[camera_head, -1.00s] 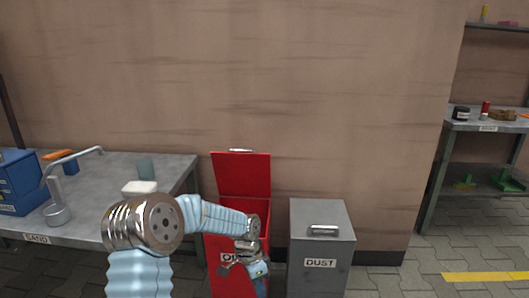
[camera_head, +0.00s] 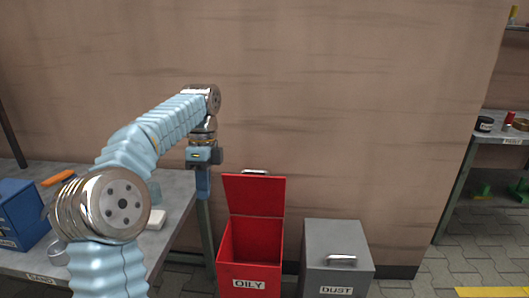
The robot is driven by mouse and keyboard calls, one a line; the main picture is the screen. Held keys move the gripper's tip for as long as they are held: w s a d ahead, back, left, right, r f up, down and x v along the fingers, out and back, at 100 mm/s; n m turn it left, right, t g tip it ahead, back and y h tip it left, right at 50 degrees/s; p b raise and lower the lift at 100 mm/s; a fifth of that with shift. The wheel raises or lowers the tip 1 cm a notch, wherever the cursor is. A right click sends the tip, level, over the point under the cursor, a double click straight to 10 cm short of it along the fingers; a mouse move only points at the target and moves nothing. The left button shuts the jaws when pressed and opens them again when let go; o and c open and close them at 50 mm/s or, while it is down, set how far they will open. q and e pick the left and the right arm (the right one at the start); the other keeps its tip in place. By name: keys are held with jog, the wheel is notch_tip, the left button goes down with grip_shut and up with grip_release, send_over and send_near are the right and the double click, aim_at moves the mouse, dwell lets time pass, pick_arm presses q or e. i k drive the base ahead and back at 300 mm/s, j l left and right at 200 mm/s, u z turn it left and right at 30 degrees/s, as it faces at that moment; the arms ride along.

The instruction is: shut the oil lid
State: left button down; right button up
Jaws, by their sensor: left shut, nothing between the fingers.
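The red inside of the bin shows. My left gripper (camera_head: 203,190) is shut and empty. It points down just left of the lid in the picture and appears apart from it. My right gripper is not in view.
A grey bin labelled DUST (camera_head: 338,265), its lid shut, stands right of the red bin. A grey workbench (camera_head: 176,190) on the left bears a blue drawer box (camera_head: 18,215) and a white block (camera_head: 150,219). A shelf (camera_head: 500,142) stands far right.

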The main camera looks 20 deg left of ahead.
aim_at(246, 194)
jog(key=i, duration=1.05)
